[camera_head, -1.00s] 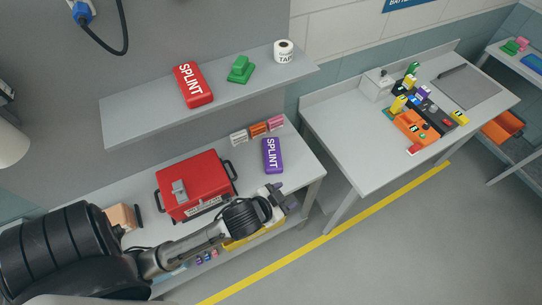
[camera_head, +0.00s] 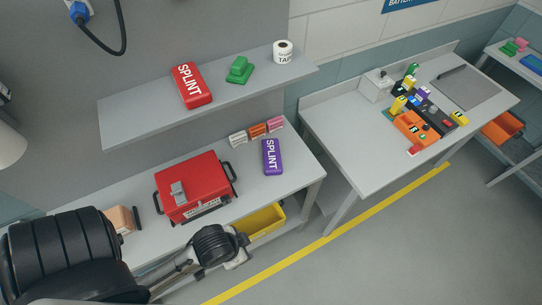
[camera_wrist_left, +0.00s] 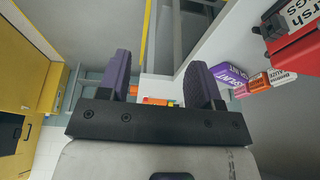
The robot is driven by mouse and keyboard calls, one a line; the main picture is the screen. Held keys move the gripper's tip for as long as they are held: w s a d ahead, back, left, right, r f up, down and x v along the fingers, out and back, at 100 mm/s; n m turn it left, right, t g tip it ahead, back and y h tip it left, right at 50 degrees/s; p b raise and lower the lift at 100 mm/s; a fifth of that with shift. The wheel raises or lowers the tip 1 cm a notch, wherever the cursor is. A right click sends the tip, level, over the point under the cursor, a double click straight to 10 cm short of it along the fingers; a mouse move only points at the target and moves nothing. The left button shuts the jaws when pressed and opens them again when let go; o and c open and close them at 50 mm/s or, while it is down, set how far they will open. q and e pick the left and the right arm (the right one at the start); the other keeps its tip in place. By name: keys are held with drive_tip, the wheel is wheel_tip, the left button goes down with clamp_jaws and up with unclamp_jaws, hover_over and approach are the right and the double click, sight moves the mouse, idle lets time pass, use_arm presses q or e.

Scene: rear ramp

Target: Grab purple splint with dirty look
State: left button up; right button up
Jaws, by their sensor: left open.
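The purple splint (camera_head: 272,157) lies on the lower bench near its right end, its white lettering facing up. No dirt on it can be made out. It also shows in the left wrist view (camera_wrist_left: 229,75), just beyond the right finger. My left gripper (camera_wrist_left: 160,82) is open with nothing between its dark fingers. In the head view its arm reaches in from the lower left, and its wrist is in front of and below the bench edge, apart from the splint. My right gripper is not in view.
A red case (camera_head: 194,186) stands left of the splint. Small white, orange and pink boxes (camera_head: 258,130) stand behind it. A red splint (camera_head: 192,84), a green object (camera_head: 240,70) and tape (camera_head: 283,52) sit on the shelf above. A yellow bin (camera_head: 262,221) is below the bench.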

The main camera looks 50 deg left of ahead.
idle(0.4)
use_arm(q)
drive_tip(key=shift+o, duration=0.6)
drive_tip(key=o, duration=0.7)
drive_tip(key=shift+c, duration=0.2)
